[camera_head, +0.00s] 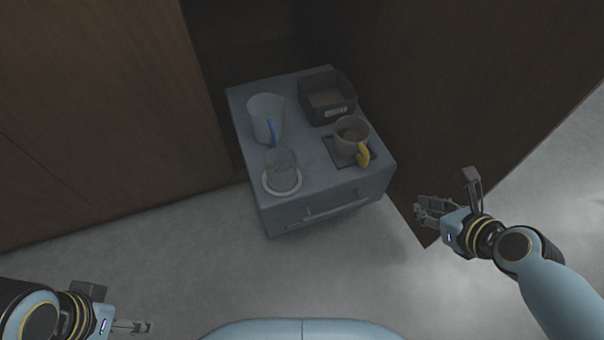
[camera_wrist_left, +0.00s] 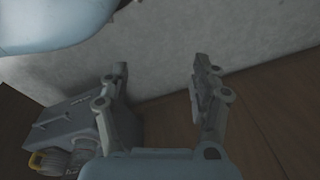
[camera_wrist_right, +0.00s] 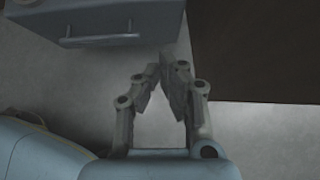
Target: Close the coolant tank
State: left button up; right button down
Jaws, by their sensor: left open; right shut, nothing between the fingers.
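The grey box-shaped unit, which I take for the coolant tank (camera_head: 310,150), stands out from a dark opening between brown wooden panels. A bar handle (camera_head: 322,211) runs along its front face. The tank also shows at the lower left of the left wrist view (camera_wrist_left: 75,122) and the upper left of the right wrist view (camera_wrist_right: 95,12). My right gripper (camera_head: 424,208) is shut and empty, right of the tank's front corner and apart from it. My left gripper (camera_head: 142,326) is open and empty at the lower left, away from the tank.
On the tank's top are a pale pitcher (camera_head: 264,112) with a blue handle, a clear glass (camera_head: 283,168) on a white ring, a dark labelled bin (camera_head: 340,112) and a tan mug (camera_head: 351,129) with a yellow handle. Wooden panels (camera_head: 110,110) flank it; the grey floor (camera_head: 200,260) in front is clear.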

pick_arm(q)
jog(key=w+d+r+t+h+b, duration=0.1)
jog(key=w+d+r+t+b, duration=0.1)
jog(key=w+t+b, duration=0.3)
jog(key=shift+w+d+r+b, duration=0.45)
jog(key=shift+w+b, duration=0.4)
jog(key=shift+b, duration=0.8)
pick_arm(e)
send_near(379, 178)
jog(key=shift+x, duration=2.6)
jog(key=shift+d, duration=0.1)
